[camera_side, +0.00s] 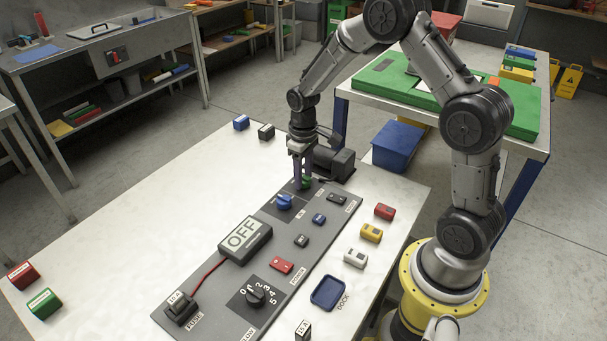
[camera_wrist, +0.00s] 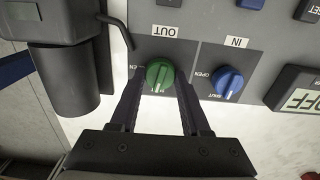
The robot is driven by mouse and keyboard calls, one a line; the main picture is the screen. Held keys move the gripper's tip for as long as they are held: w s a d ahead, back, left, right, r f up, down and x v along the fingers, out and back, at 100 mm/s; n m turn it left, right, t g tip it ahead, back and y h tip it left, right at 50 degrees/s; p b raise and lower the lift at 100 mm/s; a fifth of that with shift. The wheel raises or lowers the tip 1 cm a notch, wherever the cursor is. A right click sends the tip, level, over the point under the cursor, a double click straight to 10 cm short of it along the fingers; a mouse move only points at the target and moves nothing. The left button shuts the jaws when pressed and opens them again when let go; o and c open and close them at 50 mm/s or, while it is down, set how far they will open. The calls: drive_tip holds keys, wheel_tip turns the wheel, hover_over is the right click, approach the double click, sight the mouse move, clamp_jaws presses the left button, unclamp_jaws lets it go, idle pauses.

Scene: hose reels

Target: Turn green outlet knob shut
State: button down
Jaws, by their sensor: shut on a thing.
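The green outlet knob (camera_wrist: 160,76) sits under the label OUT on the grey panel (camera_wrist: 195,55). In the side view the green knob (camera_side: 306,183) is partly hidden by my fingers. My gripper (camera_side: 302,180) points straight down at the panel's far end. In the wrist view my gripper (camera_wrist: 158,85) has a finger on each side of the green knob and is shut on it. A white pointer line on the knob runs toward the bottom of the wrist view. The OPEN label beside it is partly covered by a finger, and its SHUT label is hidden.
The blue IN knob (camera_wrist: 228,82) is close to the right of the green one. A dark motor-like unit (camera_side: 335,162) stands just behind my gripper. An OFF display box (camera_side: 245,240) and a black dial (camera_side: 256,296) are nearer on the panel.

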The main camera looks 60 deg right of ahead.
drive_tip(key=shift+r+n, duration=0.1)
drive_tip(key=shift+n, duration=0.8)
drive_tip(key=shift+c, duration=1.9)
unclamp_jaws()
wheel_tip(320, 180, up, 14)
